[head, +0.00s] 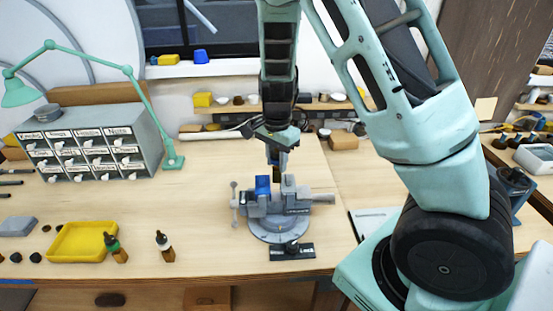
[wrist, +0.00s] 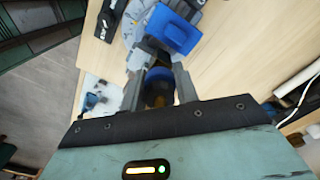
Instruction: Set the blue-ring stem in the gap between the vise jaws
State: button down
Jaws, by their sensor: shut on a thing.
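My gripper (head: 277,152) is shut on the blue-ring stem, upright above the vise in the head view. There the stem (head: 281,166) shows as a small brown and dark piece below the fingers. In the wrist view the blue-ring stem (wrist: 158,92) sits between the two fingers, its blue ring facing the camera. The vise (head: 290,209) stands on the bench with a blue cap (head: 263,185) on its left jaw. The stem's lower end is close above the jaw gap in the head view; I cannot tell if it has entered.
A brown stem with a green ring (head: 114,247) and one with a pale and dark top (head: 163,242) stand at front left, near a yellow tray (head: 82,257). A label plate (head: 292,252) lies before the vise. A drawer cabinet (head: 90,146) and green lamp (head: 172,161) stand behind.

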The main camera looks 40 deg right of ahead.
aim_at(278, 174)
jog(key=shift+f+b, duration=0.7)
jog(key=shift+f, duration=0.15)
jog(key=shift+s+a+f+b, duration=0.1)
jog(key=shift+s+f+b, duration=0.2)
jog(key=shift+f+b, duration=0.4)
jog(key=shift+s+a+f+b, duration=0.1)
jog(key=shift+s+f+b, duration=0.2)
jog(key=shift+f+b, duration=0.35)
jog(key=shift+w+d+f, duration=0.15)
jog(key=shift+w+f, duration=0.4)
jog(key=shift+f, duration=0.3)
jog(key=shift+s, duration=0.1)
jog(key=c, duration=1)
grip_release()
jog(key=shift+f, duration=0.1)
